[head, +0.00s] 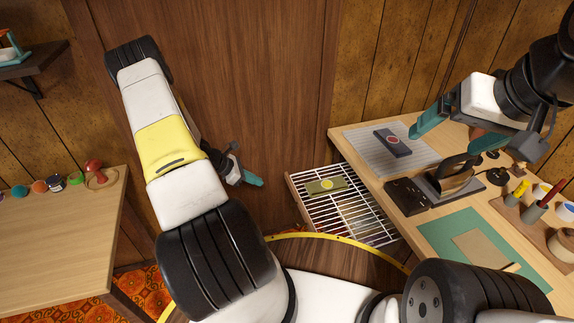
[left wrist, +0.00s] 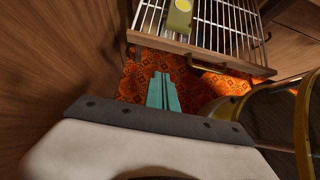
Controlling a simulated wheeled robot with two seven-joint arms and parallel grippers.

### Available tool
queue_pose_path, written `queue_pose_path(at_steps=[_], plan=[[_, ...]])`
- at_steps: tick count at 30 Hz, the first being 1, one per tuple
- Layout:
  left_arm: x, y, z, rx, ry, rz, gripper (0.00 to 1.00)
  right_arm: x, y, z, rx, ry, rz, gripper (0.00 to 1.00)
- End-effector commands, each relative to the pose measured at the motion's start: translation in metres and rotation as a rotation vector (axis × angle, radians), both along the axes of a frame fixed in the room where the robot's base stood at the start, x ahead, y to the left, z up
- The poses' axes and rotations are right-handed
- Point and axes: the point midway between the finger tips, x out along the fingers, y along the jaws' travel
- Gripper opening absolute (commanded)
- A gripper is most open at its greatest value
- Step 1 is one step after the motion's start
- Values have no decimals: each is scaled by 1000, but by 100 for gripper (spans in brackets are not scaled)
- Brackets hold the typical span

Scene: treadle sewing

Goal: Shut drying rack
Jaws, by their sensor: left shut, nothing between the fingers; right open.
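The drying rack (head: 352,221) is pulled out from under the right-hand table, a wooden frame with white wires. An olive patch with a yellow disc (head: 326,185) lies on it. In the left wrist view the rack's wooden front rail (left wrist: 190,47) crosses the top, with a handle on it, and the patch (left wrist: 179,18) shows behind. My left gripper (head: 252,180) is shut and empty, left of the rack and apart from it; its teal fingers (left wrist: 163,92) point toward the rail. My right gripper (head: 452,134) is open and empty above the right-hand table.
The right-hand table (head: 378,172) carries a grey mat with a dark patch (head: 393,141), an iron (head: 452,176), a green cutting mat (head: 462,245) and pots. A left table (head: 60,220) holds several small coloured items. A wooden panel stands behind my left arm.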

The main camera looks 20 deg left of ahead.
Motion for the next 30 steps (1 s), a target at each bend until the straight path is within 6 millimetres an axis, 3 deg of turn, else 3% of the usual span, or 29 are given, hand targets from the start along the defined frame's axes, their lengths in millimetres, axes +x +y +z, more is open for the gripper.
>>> queue_pose_path(at_steps=[15, 21, 30], plan=[[40, -61, -68, 0, -2, -7, 0, 0, 0, 0, 0, 0, 0, 88], [55, -83, -66, 1, -1, -7, 0, 0, 0, 0, 0, 0, 0, 88], [60, -90, -65, 1, -2, -6, 0, 0, 0, 0, 0, 0, 0, 88]])
